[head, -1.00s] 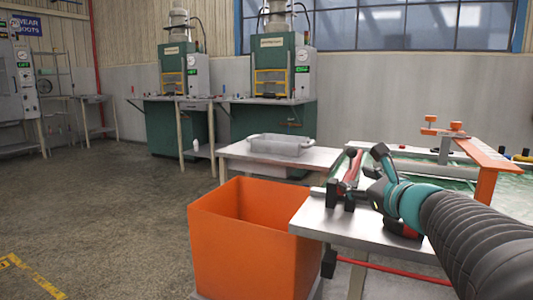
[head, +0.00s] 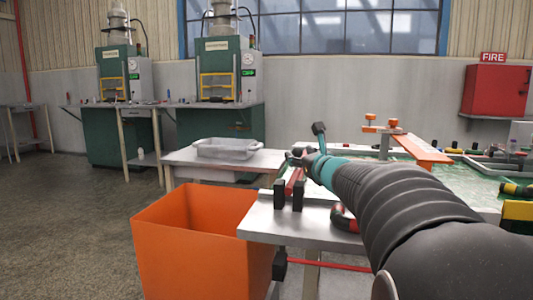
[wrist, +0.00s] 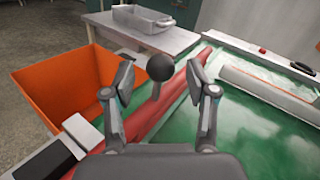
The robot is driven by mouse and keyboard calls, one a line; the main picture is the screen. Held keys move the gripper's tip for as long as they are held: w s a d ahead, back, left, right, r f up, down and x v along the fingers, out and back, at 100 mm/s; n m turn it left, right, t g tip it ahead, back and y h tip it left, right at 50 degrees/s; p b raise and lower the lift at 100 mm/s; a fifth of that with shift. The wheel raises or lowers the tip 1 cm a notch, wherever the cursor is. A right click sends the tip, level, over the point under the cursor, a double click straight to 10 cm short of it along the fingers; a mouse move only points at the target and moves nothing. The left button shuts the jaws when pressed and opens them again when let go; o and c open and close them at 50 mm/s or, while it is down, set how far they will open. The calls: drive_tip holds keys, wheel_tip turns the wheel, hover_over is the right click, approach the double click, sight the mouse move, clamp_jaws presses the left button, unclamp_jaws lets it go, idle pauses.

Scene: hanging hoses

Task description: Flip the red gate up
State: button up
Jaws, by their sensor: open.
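The red gate (wrist: 172,97) is a long red bar that lies at a slant along the edge of the green table surface in the wrist view. A black ball knob (wrist: 160,67) on a short stem stands up from it. My gripper (wrist: 160,84) is open, with one finger on each side of the knob in the picture. I cannot tell whether either finger touches it. In the head view, a short part of the red gate (head: 294,184) shows between dark blocks, and my arm hides much of the rest.
An orange bin (head: 200,245) stands on the floor left of the table, below the gate's end. A grey tray (head: 228,148) sits on a side table behind. An orange bracket (head: 425,150) rises at the table's right. The floor at left is clear.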

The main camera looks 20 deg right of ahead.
drive_tip(key=shift+w, duration=1.4)
clamp_jaws()
